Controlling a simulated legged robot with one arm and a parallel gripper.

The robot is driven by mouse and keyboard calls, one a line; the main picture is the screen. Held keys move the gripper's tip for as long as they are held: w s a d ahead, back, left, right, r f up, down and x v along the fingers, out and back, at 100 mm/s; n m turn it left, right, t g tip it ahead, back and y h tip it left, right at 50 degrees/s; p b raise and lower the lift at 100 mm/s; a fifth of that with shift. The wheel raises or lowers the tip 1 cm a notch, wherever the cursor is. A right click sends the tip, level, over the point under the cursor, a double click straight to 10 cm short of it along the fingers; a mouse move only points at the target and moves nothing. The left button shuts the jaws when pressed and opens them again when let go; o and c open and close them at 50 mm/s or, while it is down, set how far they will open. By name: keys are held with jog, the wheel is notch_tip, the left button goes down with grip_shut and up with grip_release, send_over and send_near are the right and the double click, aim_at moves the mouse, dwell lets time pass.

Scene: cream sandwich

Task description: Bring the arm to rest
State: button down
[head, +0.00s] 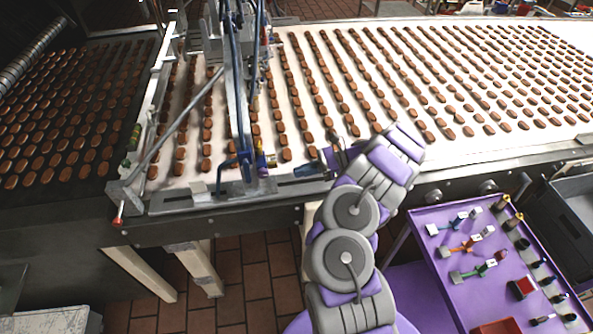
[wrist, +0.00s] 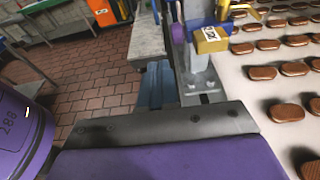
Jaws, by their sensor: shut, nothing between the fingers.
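My purple and grey arm (head: 352,262) rises from the bottom of the head view and bends left at its upper end. My gripper (head: 340,158) is at that end, by the near edge of the conveyor, shut and empty. In the wrist view, a dark grey bolted edge and a purple surface of my own fill the bottom.
The white conveyor (head: 330,172) carries rows of brown sandwiches. A metal frame with blue levers (head: 238,110) and a yellow part (wrist: 211,40) stands close by. A purple cart (head: 440,262) with tools is at right. Brick floor (head: 240,285) lies below.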

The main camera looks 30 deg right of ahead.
jog(key=a+r+n+g+b, duration=0.2)
jog(key=a+r+n+g, duration=0.3)
jog(key=a+r, duration=0.5)
jog(key=s+a+r+n+g+h+b, duration=0.2)
jog(key=s+a+r+n+g+h, duration=0.3)
jog(key=s+a+n, duration=0.55)
jog(key=s+a+n+t+h+b, duration=0.1)
jog(key=s+a+n+t+h, duration=0.15)
jog(key=s, duration=0.95)
jog(key=s+d+f+n+t+h+b, duration=0.1)
jog(key=s+d+f+n+h+b, duration=0.1)
jog(key=s+d+h, duration=0.5)
jog(key=s+d+f+n, duration=0.1)
jog(key=s, duration=0.5)
jog(key=shift+s+f, duration=0.35)
jog(key=shift+f, duration=0.05)
jog(key=shift+t, duration=0.25)
